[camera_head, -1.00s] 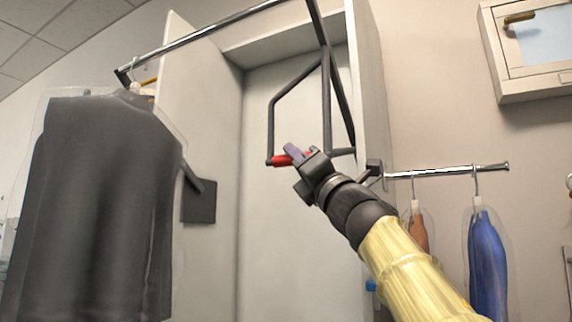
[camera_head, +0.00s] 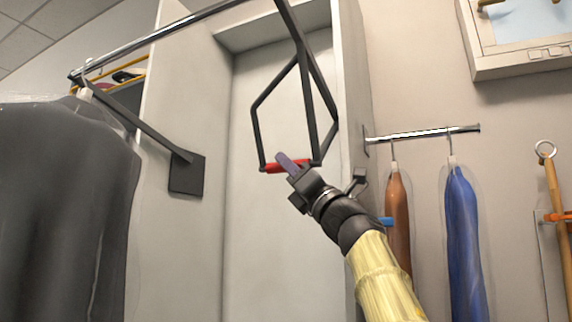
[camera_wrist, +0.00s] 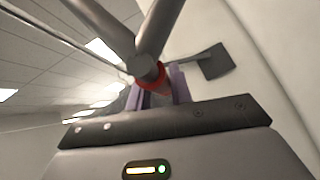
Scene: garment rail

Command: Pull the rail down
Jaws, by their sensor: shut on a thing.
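The pull-down rail (camera_head: 165,36) is a shiny metal bar at the top left of the head view, on dark swinging arms. A dark handle frame (camera_head: 256,122) hangs from it and ends in a red grip (camera_head: 272,168). My gripper (camera_head: 288,165) is shut on the red grip, with a purple finger showing in front of it. In the wrist view the red grip (camera_wrist: 150,80) sits between the purple fingers (camera_wrist: 158,92), with dark tubes meeting just above. A dark garment (camera_head: 60,200) in a clear cover hangs at the rail's left end.
A pale open wardrobe (camera_head: 185,240) stands behind the rail. A dark mounting plate (camera_head: 187,174) is on its left panel. To the right, a short wall rail (camera_head: 425,133) carries a brown garment (camera_head: 398,215) and a blue garment (camera_head: 463,235). A framed cabinet (camera_head: 525,40) is at the upper right.

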